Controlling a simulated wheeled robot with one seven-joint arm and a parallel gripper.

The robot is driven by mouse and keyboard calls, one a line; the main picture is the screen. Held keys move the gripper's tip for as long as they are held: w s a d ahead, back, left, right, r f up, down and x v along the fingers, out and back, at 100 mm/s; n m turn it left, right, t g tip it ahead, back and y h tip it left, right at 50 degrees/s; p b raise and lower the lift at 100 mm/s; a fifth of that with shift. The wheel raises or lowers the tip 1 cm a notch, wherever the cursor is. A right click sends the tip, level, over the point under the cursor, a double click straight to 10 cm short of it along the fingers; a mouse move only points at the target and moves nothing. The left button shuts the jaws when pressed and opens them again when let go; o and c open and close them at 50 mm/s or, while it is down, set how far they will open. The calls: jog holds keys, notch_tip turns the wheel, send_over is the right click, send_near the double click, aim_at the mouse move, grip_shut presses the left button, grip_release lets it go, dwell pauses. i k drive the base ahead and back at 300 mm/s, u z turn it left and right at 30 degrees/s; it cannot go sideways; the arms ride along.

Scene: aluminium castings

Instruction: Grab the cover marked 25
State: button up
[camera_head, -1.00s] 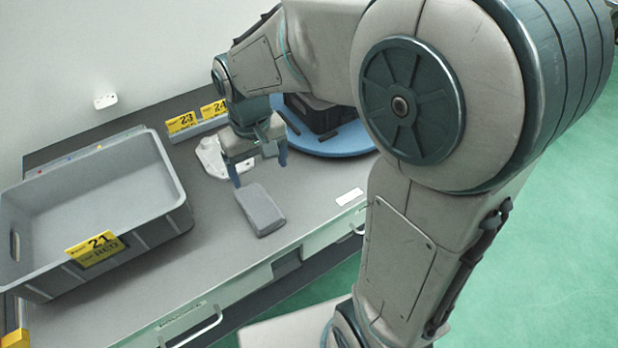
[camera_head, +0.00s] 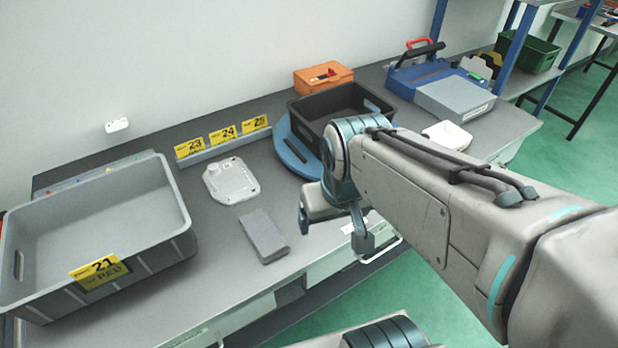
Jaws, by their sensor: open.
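A yellow tag reading 25 (camera_head: 255,124) stands on a rail at the back of the bench, right of the tags 24 (camera_head: 222,135) and 23 (camera_head: 190,148). A pale cast cover (camera_head: 230,181) lies flat in front of tags 23 and 24. No number shows on the cover itself. Another pale part (camera_head: 447,135) lies at the right, partly hidden by my arm. My gripper (camera_head: 334,230) is open, near the bench's front edge, right of a dark grey block (camera_head: 264,237). I see nothing between its fingers.
A grey bin (camera_head: 185,208) tagged 21 stands at the left. A black crate (camera_head: 303,128) sits on a blue round turntable (camera_head: 284,146). An orange box (camera_head: 323,79) and a blue case (camera_head: 400,84) stand behind. Bare bench lies around the cover.

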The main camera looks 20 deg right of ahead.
aim_at(230, 183)
jog(key=u, duration=0.95)
jog(key=i, duration=0.35)
jog(key=z, duration=0.4)
